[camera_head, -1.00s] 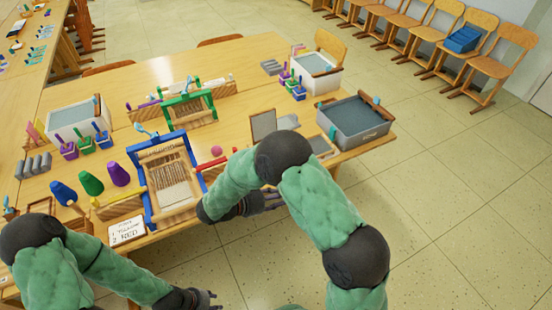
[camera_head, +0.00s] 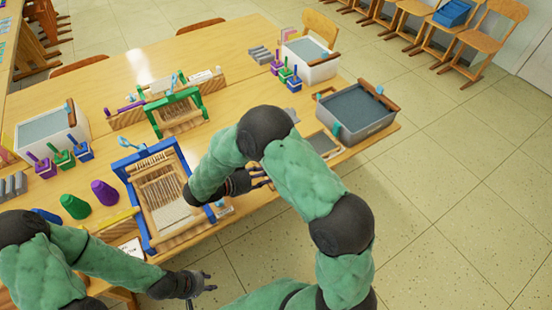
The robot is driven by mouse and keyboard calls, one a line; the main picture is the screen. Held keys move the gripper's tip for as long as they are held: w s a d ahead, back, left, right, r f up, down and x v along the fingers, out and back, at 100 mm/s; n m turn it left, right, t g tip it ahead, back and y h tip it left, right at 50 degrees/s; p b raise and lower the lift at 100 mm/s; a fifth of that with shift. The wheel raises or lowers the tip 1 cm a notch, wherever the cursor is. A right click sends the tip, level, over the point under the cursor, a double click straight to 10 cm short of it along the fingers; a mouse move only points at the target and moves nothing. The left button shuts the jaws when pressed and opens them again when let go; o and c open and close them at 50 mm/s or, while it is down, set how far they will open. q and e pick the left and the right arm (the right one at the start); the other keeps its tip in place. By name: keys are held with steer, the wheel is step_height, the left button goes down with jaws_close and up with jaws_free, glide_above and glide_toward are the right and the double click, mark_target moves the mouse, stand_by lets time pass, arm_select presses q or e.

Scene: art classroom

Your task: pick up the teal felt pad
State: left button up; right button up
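I cannot pick out the teal felt pad with certainty. Small teal pieces show on the grey tub (camera_head: 358,109) at the table's right end, one at its near left corner (camera_head: 336,131). My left gripper (camera_head: 208,283) is open and empty at the bottom, beyond the table's near edge. My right gripper (camera_head: 264,176) is beside the blue-framed loom (camera_head: 131,190), its fingers spread and empty. My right arm hides part of the table between this loom and the tub.
The wooden table (camera_head: 225,65) also holds a green loom (camera_head: 155,122), a white bin (camera_head: 318,70) at the back right, another white bin (camera_head: 28,142) at the left, and purple (camera_head: 104,192) and green (camera_head: 75,206) cones. Open floor (camera_head: 450,200) lies at the right.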

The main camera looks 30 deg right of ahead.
steer(key=b+x, duration=0.1)
steer(key=x, duration=0.2)
steer(key=b+x, duration=0.1)
steer(key=x, duration=0.2)
steer(key=shift+s, duration=0.2)
steer(key=shift+d+f, duration=0.2)
steer(key=shift+d, duration=0.4)
steer(key=shift+c, duration=0.3)
jaws_close()
